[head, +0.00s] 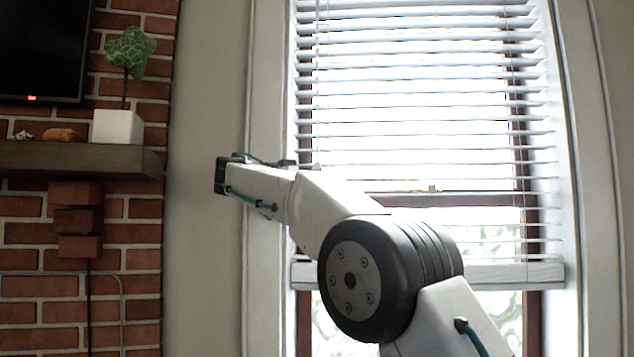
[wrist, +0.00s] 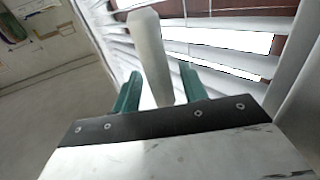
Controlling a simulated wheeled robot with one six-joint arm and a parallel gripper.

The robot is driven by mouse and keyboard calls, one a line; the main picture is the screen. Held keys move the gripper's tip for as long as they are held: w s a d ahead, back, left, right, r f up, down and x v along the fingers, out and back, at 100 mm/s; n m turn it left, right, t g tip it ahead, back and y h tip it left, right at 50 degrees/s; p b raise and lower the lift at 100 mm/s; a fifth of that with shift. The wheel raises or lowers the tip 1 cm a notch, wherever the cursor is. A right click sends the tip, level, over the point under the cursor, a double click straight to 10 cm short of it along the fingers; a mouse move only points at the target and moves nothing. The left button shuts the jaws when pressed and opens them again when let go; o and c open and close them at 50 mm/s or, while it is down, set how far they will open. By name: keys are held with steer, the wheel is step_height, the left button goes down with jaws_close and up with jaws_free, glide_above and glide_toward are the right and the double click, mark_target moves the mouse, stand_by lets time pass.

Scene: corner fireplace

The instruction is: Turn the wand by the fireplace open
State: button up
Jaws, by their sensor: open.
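The wand (wrist: 150,55) is a pale, hexagonal-looking rod in the wrist view, standing between the two teal fingers of my gripper (wrist: 161,74). The fingers are open, one on each side of the wand, with a visible gap to it. In the head view the wand (head: 316,90) is a thin pale line hanging down the left part of the white blinds (head: 420,100). The blinds also show behind the fingers in the wrist view (wrist: 215,40). The slats show bright gaps between them. In the head view my gripper is small, by the blinds' left edge, and its fingers are hard to make out.
The white window frame (head: 268,90) stands just left of the blinds. Further left is a brick fireplace with a wooden mantel (head: 75,158), bearing a white pot (head: 117,127) with a green plant. A dark screen (head: 40,45) hangs above. Bare wall lies between fireplace and window.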

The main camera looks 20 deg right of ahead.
steer(key=v, duration=0.7)
steer(key=shift+a, duration=0.15)
